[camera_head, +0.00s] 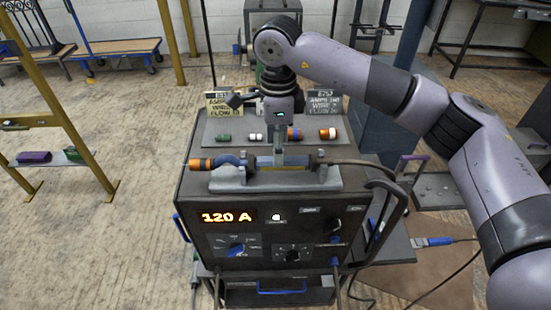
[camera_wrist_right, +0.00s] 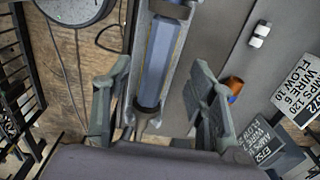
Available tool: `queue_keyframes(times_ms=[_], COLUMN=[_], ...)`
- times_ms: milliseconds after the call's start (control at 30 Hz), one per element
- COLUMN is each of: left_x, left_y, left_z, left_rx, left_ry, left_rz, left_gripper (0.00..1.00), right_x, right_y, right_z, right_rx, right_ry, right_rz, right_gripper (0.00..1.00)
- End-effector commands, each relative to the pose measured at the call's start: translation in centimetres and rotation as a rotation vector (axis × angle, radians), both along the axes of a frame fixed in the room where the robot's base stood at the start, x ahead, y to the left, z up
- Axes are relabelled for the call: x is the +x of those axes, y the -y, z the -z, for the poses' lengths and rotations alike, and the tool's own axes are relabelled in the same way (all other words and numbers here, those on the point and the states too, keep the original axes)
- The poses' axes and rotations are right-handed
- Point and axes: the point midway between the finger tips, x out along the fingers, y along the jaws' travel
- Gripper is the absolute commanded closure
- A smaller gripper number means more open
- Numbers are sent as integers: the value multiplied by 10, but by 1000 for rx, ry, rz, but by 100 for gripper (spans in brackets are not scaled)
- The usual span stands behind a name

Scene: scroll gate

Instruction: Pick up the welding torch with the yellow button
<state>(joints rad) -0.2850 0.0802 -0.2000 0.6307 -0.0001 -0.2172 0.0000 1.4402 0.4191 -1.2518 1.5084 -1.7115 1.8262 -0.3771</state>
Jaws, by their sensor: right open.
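A welding torch (camera_head: 226,161) with an orange nozzle end and a blue body lies across a grey cradle (camera_head: 232,182) on the welding machine's top. Its blue-grey handle also shows in the right wrist view (camera_wrist_right: 165,50). A small yellowish patch shows by the torch near my gripper, but I cannot tell if it is a button. My right gripper (camera_head: 278,158) is directly above the torch's middle, pointing down. In the right wrist view its two fingers (camera_wrist_right: 160,72) are apart, one on each side of the handle, and I see no grip on it. My left gripper is out of view.
The machine's front panel (camera_head: 275,218) reads 120 A. Behind the torch are a green piece (camera_head: 223,138), a white piece (camera_head: 255,137) and two orange-ended pieces (camera_head: 327,134). Label cards (camera_head: 224,103) stand behind them. A dark handle rail (camera_head: 392,205) is at right.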

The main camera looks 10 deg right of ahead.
Motion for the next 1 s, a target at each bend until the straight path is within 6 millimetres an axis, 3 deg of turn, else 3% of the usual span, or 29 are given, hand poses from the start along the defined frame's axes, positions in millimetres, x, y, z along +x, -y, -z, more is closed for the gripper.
queue_keyframes(times_ms=[100, 300, 567, 1000], left_x=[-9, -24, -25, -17], left_y=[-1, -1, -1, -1], left_z=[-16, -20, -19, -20], left_rx=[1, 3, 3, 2], left_ry=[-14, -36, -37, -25], left_rz=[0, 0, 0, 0], left_gripper=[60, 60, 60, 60], right_x=[-5, -4, -4, -4], right_y=[2, 2, 1, 1], right_z=[15, 39, 42, 42], right_rx=[0, -1, 0, 0], right_ry=[-6, -2, -1, -1], right_rz=[0, 1, 0, 0], right_gripper=[48, 48, 49, 78])
